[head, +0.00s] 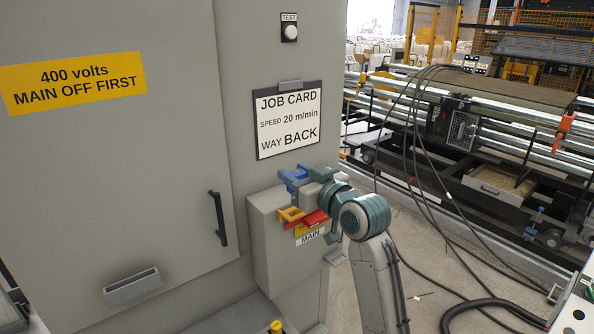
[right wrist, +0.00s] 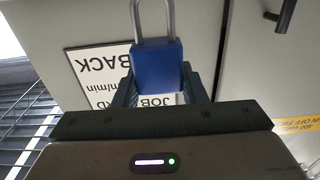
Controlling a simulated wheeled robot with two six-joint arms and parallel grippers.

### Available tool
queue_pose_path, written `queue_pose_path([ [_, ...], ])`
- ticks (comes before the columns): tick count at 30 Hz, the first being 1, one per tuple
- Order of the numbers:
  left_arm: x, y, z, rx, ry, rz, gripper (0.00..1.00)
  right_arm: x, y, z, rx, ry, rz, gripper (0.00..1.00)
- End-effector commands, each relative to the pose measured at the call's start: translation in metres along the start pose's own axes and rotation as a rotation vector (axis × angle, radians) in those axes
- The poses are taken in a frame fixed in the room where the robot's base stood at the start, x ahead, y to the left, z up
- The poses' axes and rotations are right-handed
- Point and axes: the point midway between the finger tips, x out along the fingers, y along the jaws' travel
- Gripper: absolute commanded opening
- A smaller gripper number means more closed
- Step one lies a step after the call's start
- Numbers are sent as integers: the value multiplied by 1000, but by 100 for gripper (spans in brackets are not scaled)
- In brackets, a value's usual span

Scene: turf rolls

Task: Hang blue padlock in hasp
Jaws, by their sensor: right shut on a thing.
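My right gripper (head: 293,180) is shut on the blue padlock (right wrist: 157,65) in front of the grey switch box. In the right wrist view the padlock's body sits between the two fingers, and its silver shackle points away from the gripper, its end cut off by the frame's top. In the head view only small blue parts of the padlock show among the fingers. A yellow piece (head: 290,214), which looks like the hasp, and a red handle (head: 315,219) are on the switch box just below the gripper. I cannot tell whether the padlock touches the hasp. My left gripper is not in view.
The switch box (head: 268,245) juts from the grey cabinet, with a MAIN label (head: 310,237). A job card (head: 288,120) hangs above the gripper. A black door handle (head: 218,218) is to the left. Cables (head: 425,150) and a roller machine stand at right.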

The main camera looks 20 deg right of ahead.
Motion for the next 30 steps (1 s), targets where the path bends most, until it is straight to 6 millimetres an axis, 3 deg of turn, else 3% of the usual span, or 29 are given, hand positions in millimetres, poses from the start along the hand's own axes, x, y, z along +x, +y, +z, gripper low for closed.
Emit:
queue_pose_path([
  [30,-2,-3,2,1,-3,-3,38,0,0,4,0,2,0,13],
])
